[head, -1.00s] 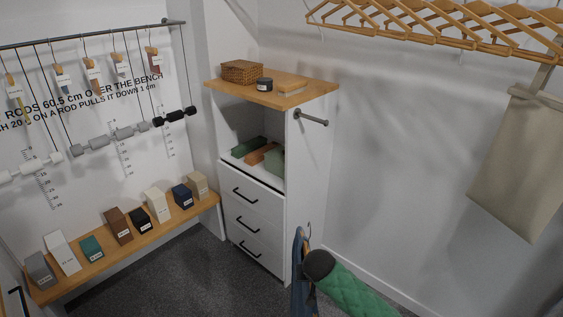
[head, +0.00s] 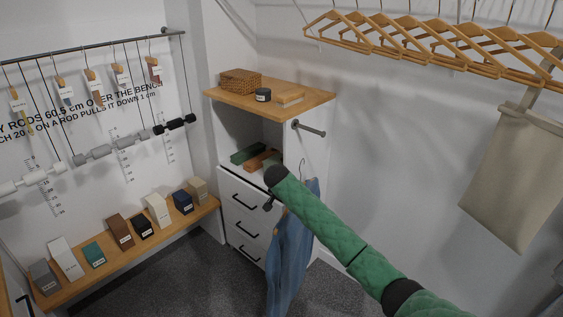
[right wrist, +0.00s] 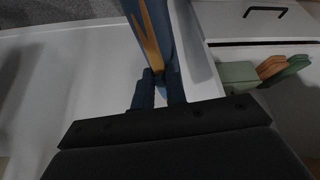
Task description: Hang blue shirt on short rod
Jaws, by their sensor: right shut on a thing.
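The blue shirt (head: 288,255) hangs on a wooden hanger in front of the white drawer unit, and the hanger's hook (head: 302,167) points up. The short rod (head: 311,130) sticks out from the unit's right side, above and apart from the hook. My right gripper (head: 269,204), mostly hidden by my green-sleeved arm, holds the shirt. In the right wrist view my fingers (right wrist: 160,88) are closed on the blue cloth (right wrist: 163,30) beside the orange-brown hanger wood (right wrist: 146,32). My left gripper is not in view.
The drawer unit's wooden top (head: 275,100) carries a basket (head: 240,81) and a jar (head: 263,95). Folded clothes (head: 262,160) lie on its open shelf. Wooden hangers (head: 430,45) hang at upper right near a beige bag (head: 512,175). A bench (head: 130,250) with boxes stands left.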

